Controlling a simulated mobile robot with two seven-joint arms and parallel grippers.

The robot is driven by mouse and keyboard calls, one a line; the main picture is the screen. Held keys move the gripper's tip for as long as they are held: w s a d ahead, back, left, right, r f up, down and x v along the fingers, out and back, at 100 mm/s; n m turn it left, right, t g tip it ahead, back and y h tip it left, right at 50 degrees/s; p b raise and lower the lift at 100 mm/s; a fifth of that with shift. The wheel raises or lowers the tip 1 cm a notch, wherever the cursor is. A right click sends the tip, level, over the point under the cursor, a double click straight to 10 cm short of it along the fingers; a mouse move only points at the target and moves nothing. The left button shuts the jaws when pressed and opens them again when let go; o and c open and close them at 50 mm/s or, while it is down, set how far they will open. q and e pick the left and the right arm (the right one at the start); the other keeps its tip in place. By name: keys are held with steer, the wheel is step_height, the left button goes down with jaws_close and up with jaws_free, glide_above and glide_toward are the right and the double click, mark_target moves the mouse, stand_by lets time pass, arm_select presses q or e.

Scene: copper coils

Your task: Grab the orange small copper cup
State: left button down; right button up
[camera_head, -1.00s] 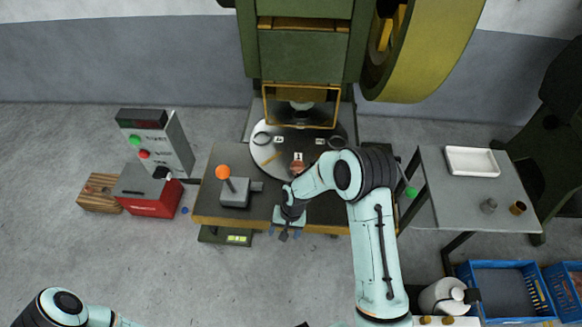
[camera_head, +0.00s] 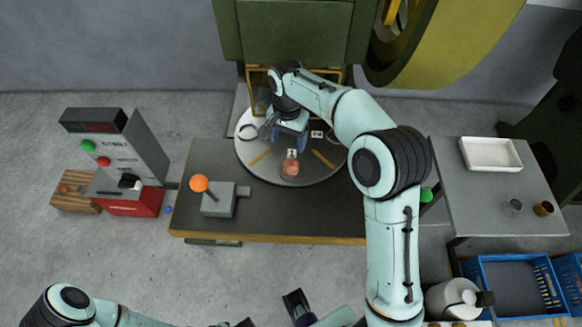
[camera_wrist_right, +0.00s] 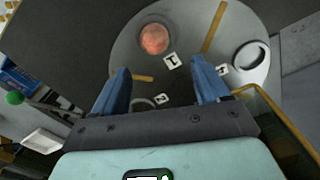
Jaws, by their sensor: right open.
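An orange, copper-coloured small round cup (camera_head: 290,168) sits on the grey round plate (camera_head: 250,168) of the press, near its front, beside a tag marked 1. It also shows in the right wrist view (camera_wrist_right: 154,38), beyond my fingertips. My right gripper (camera_head: 289,145) is over the plate, behind the cup in the head view. Its blue fingers are spread open and empty in the wrist view (camera_wrist_right: 160,68); it is apart from the cup. A dark part, which looks like my left gripper (camera_head: 295,303), shows at the bottom edge, mostly cut off.
A lever box with an orange knob (camera_head: 199,183) stands left on the press table. The green press frame (camera_head: 292,35) rises behind the plate. A side table at right holds a white tray (camera_head: 490,153), a grey cup (camera_head: 514,206) and a brown cup (camera_head: 543,208).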

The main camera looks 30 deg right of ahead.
glide_toward(291, 164)
steer(key=shift+s+a+f+b, duration=0.3)
steer(key=shift+s+a+f, duration=0.35)
steer(key=shift+a, duration=0.1)
steer(key=shift+s+d+f+b, duration=0.1)
steer(key=shift+d+f+b, duration=0.05)
steer(key=shift+f, duration=1.35)
steer(key=shift+s+d+f+b, duration=0.1)
steer(key=shift+d+f+b, duration=0.05)
steer(key=shift+f, duration=1.3)
steer(key=shift+c, duration=0.2)
